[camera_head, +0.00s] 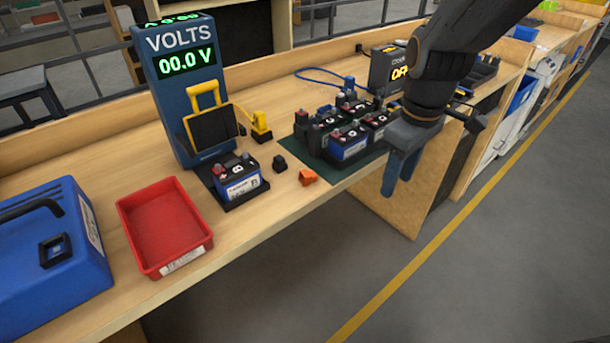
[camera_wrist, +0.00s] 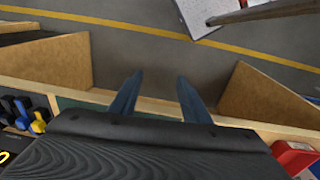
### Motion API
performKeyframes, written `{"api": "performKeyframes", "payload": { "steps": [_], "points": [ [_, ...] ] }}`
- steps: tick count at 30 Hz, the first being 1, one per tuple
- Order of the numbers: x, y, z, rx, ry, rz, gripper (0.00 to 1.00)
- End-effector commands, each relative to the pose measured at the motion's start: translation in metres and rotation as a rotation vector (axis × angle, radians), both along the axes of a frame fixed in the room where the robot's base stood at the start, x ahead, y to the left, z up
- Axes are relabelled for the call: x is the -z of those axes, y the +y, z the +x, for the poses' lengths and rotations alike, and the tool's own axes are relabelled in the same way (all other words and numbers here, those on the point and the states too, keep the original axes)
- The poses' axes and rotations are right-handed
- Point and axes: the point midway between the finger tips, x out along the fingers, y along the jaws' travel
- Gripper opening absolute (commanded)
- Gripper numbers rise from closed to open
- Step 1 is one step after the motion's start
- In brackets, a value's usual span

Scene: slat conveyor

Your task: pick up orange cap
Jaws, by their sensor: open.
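The orange cap (camera_head: 308,177) lies on the wooden bench near its front edge, in the head view. A black cap (camera_head: 280,163) lies just to its left and behind it. My gripper (camera_head: 393,190) hangs past the bench's front edge, to the right of the orange cap and apart from it. In the wrist view my gripper (camera_wrist: 157,95) shows two blue fingers spread apart with nothing between them. The wrist view shows the bench edge and floor below, and I cannot see the orange cap there.
A battery (camera_head: 236,179) sits on a black stand before the voltmeter (camera_head: 185,85). Several batteries stand on a green mat (camera_head: 365,158) behind the orange cap. A red tray (camera_head: 163,224) and blue case (camera_head: 50,262) are at left. The bench edge (camera_head: 265,225) is clear.

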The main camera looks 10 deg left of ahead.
Motion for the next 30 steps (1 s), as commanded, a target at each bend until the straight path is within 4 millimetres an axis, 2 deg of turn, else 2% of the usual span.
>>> {"api": "performKeyframes", "payload": {
  "steps": [1,6,9,12,15,18,30],
  "points": [
    [-0.006,0.026,0.009,-0.170,0.006,-0.010,0.43],
    [-0.025,0.102,0.026,-0.719,0.025,-0.038,0.43],
    [-0.033,0.136,0.029,-0.962,0.034,-0.048,0.43],
    [-0.039,0.161,0.029,-1.142,0.040,-0.054,0.43],
    [-0.043,0.177,0.028,-1.258,0.045,-0.059,0.43],
    [-0.042,0.185,0.027,-1.313,0.047,-0.059,0.43],
    [-0.005,0.185,0.026,-1.322,0.052,-0.059,0.43]
  ]
}}
